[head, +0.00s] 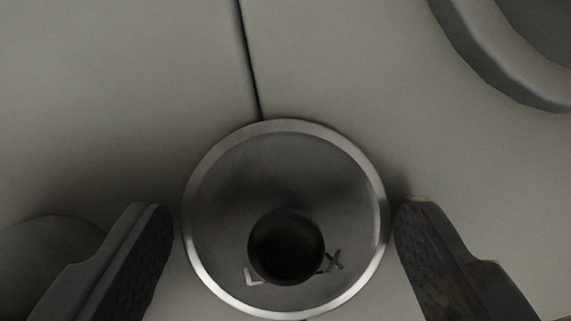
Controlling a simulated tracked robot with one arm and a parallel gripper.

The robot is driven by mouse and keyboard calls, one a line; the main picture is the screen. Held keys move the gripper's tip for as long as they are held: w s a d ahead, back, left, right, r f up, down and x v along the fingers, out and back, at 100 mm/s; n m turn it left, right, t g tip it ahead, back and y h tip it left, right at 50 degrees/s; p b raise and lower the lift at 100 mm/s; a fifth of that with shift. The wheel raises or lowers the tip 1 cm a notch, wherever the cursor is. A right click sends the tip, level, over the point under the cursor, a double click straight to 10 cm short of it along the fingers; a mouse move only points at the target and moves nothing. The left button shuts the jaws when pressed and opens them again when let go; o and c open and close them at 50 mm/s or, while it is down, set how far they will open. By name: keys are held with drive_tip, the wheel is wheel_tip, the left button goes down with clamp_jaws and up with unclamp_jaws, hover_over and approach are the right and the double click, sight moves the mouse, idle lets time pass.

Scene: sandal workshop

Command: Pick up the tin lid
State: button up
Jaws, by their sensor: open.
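The tin lid (225,175) is a round grey metal disc with a bright raised rim. A dark round knob (286,247) stands on it, with small light marks beside the knob. The lid lies in the lower middle of the head view. My gripper (285,212) is open, with one dark finger on each side of the lid. A narrow gap shows between each finger and the rim. From this view I cannot tell how high the fingertips are above the surface.
The lid lies on a pale grey surface (110,90) with a dark seam (248,55) running up from the lid. A curved grey rim of some object (480,50) is at the upper right. A rounded grey shape (40,255) is at the lower left. The upper left is clear.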

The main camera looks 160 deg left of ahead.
drive_tip(key=c, duration=0.6)
drive_tip(key=shift+r, duration=0.2)
